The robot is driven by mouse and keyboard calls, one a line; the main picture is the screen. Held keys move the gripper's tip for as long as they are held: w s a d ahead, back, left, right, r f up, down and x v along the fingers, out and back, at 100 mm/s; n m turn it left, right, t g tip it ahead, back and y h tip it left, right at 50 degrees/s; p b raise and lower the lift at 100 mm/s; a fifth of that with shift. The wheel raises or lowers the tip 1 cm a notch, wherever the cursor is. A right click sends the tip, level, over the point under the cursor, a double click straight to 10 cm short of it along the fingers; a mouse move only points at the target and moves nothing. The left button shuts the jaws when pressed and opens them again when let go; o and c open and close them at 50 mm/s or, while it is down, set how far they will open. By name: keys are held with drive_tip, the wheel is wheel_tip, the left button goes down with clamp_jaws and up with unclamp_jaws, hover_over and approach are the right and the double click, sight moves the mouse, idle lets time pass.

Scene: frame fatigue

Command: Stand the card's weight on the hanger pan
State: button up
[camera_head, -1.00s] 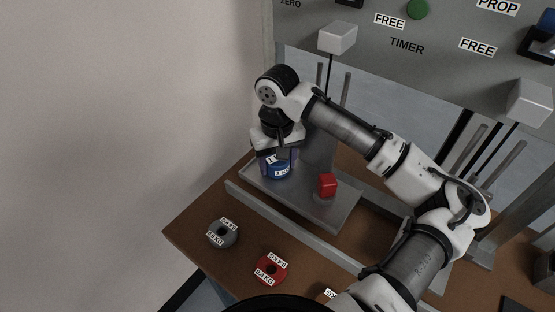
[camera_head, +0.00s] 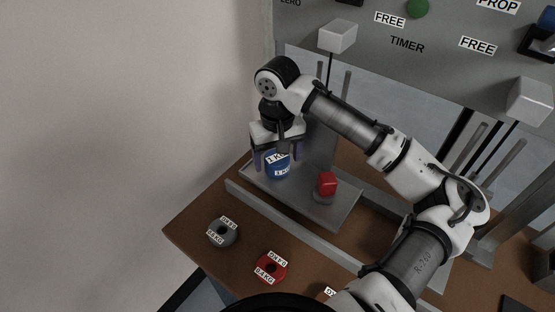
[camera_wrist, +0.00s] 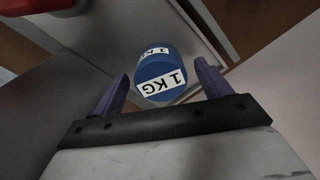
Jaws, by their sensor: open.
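A blue cylindrical weight (camera_head: 277,166) labelled 1 KG stands upright on the grey metal plate (camera_head: 328,217), near its left end. It also shows in the wrist view (camera_wrist: 160,76), just beyond and between my fingers. My gripper (camera_head: 271,158) is open above and around the weight, pointing down, with a finger on either side. In the wrist view my gripper (camera_wrist: 163,84) shows gaps between both fingers and the weight. I cannot make out a card or a piece clearly marked as the hanger pan.
A grey weight (camera_head: 222,233) and a red weight (camera_head: 270,267) lie on the brown table (camera_head: 190,232) in front. A panel (camera_head: 420,55) with labels and grey blocks stands behind.

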sight(278, 158)
wheel_tip(278, 158, up, 11)
drive_tip(key=shift+b, duration=0.3)
drive_tip(key=shift+f, duration=0.1)
drive_tip(key=shift+c, duration=0.4)
idle(0.8)
